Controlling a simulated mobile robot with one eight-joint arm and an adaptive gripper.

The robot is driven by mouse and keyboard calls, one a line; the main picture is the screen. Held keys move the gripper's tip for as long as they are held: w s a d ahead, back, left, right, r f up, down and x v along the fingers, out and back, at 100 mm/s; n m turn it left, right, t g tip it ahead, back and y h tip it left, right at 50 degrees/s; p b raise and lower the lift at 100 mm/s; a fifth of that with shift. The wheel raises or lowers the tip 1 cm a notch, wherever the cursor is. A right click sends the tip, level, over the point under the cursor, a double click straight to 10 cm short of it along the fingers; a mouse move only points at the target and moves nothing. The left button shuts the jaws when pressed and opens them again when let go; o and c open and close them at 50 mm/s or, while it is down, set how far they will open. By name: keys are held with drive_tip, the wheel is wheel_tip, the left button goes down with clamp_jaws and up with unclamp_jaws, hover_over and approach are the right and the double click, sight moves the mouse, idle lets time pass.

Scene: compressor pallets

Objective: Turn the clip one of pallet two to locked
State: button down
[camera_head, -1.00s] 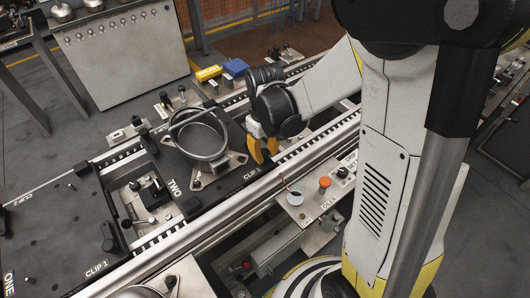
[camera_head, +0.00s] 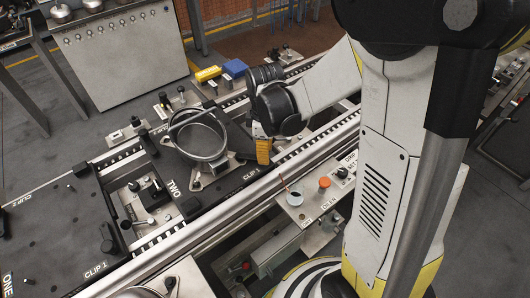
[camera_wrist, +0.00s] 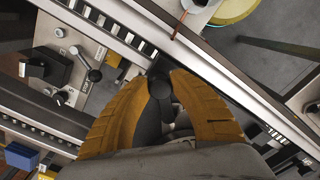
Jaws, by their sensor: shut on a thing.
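Pallet two (camera_head: 222,188) is a black plate on the conveyor, marked TWO, with a grey metal compressor housing (camera_head: 198,137) on it. My gripper (camera_head: 263,154) is at the pallet's right corner, beside the CLIP 1 label. In the wrist view, its yellow fingers stand on both sides of the dark round-ended handle of clip one (camera_wrist: 160,88) and are shut on it. The fingers hide most of the clip in the head view. I cannot read from these frames whether the clip stands at locked.
Pallet one (camera_head: 55,235) lies at the lower left. A control panel (camera_head: 312,200) with an orange button stands in front of the conveyor rail. Yellow and blue blocks (camera_head: 234,68) lie behind. My arm covers the right side.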

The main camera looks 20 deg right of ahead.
drive_tip(key=shift+n, duration=0.4)
drive_tip(key=c, duration=1.1)
unclamp_jaws()
drive_tip(key=shift+c, duration=0.2)
wheel_tip(320, 180, up, 12)
drive_tip(key=s+a+r+m+t, duration=0.1)
drive_tip(key=s+r+m+t, duration=0.3)
drive_tip(key=s+m+t, duration=0.3)
drive_tip(key=s+m, duration=0.3)
drive_tip(key=m, duration=0.2)
drive_tip(key=shift+s+a+m, duration=0.15)
drive_tip(key=shift+s+m, duration=0.1)
drive_tip(key=shift+m, duration=0.05)
